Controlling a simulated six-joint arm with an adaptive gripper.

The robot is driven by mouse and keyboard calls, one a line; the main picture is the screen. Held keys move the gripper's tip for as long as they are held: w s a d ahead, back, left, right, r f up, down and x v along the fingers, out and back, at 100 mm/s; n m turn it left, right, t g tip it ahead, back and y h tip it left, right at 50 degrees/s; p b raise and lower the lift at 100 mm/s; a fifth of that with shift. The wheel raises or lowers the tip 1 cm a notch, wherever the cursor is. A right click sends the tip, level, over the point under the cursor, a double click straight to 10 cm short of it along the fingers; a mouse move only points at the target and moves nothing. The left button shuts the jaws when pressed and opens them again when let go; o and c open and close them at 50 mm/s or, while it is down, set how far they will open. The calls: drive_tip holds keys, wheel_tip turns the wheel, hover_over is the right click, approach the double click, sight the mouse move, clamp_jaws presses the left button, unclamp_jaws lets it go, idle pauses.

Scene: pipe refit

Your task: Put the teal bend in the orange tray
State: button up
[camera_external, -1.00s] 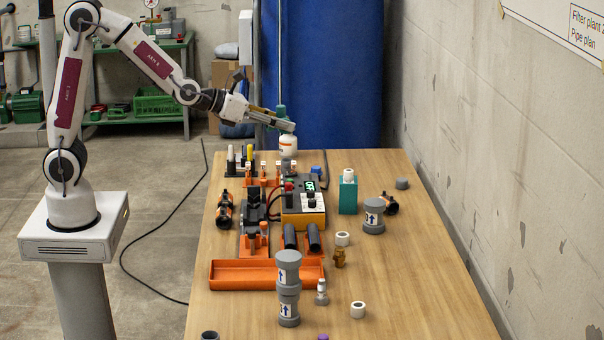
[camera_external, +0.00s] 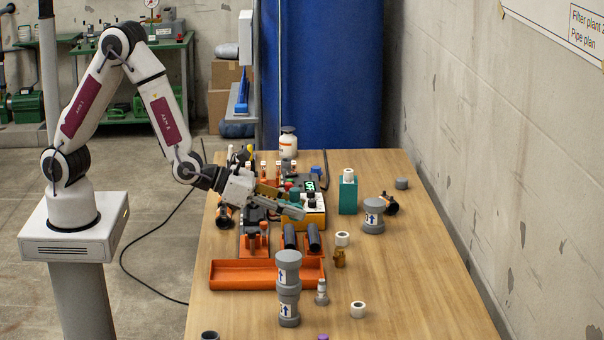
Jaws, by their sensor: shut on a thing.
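My gripper (camera_external: 284,203) is over the middle of the table, beside the black and yellow control box. It is shut on the teal bend (camera_external: 294,196), which shows at its fingers with one end pointing up. The fingers hide part of the bend. The long orange tray (camera_external: 240,284) lies near the front left of the table, nearer the camera than my gripper. The part of its inside that shows is empty.
The control box (camera_external: 314,219) is right behind the held bend. A grey pipe stack (camera_external: 288,290) stands in front of the tray's right end. Black cylinders (camera_external: 314,238) stand behind the tray. A teal block (camera_external: 348,197) is to the right. The table's right front is fairly clear.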

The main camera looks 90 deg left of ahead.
drive_tip(key=shift+w+d+f+n+y, duration=0.25)
drive_tip(key=shift+w+d+f+y, duration=0.1)
drive_tip(key=shift+w+d, duration=0.25)
drive_tip(key=shift+w+d+f+n+y, duration=0.25)
drive_tip(key=shift+w+d+f, duration=0.1)
drive_tip(key=shift+d, duration=0.3)
drive_tip(key=w+d+n+y, duration=0.1)
drive_tip(key=n+g+y, duration=0.8)
drive_tip(key=n+y, duration=0.3)
hover_over(268, 277)
wheel_tip(268, 277, down, 6)
drive_tip(key=shift+f, duration=3.05)
drive_tip(key=shift+f, duration=0.1)
drive_tip(key=shift+f, duration=1.8)
